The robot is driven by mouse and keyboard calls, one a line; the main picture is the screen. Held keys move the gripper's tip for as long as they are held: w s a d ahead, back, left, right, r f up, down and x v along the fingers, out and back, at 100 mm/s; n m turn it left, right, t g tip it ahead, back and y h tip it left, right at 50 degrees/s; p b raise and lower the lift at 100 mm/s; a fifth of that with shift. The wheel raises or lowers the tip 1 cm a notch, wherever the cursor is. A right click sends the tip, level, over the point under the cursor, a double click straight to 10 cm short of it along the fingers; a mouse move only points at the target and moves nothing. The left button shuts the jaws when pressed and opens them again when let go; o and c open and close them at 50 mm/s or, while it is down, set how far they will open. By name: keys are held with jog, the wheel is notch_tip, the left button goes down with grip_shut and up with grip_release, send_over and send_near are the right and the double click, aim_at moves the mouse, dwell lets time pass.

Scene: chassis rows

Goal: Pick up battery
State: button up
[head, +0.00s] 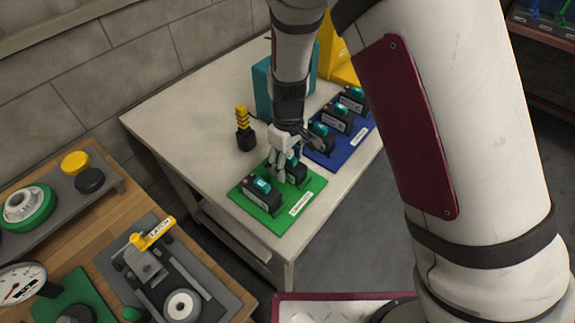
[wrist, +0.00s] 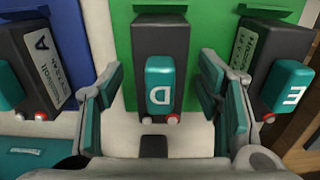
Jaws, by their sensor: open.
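A black battery (wrist: 160,40) with a teal top lettered D stands on the green mat (head: 273,217). In the head view this battery (head: 297,173) is partly hidden by my gripper (head: 284,166). In the wrist view my gripper (wrist: 162,75) is open, with one finger on each side of battery D and its teal top between them. A second battery (head: 262,188), lettered E, stands beside it on the same mat. It is at the right in the wrist view (wrist: 285,70), close to the right finger.
Several similar batteries stand on a blue mat (head: 341,151); the one lettered A (wrist: 38,55) is close to the left finger. A yellow-and-black item (head: 244,128) and a teal box (head: 262,92) stand on the white table (head: 180,112). The table's left part is clear.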

jog(key=shift+f, duration=0.7)
grip_shut()
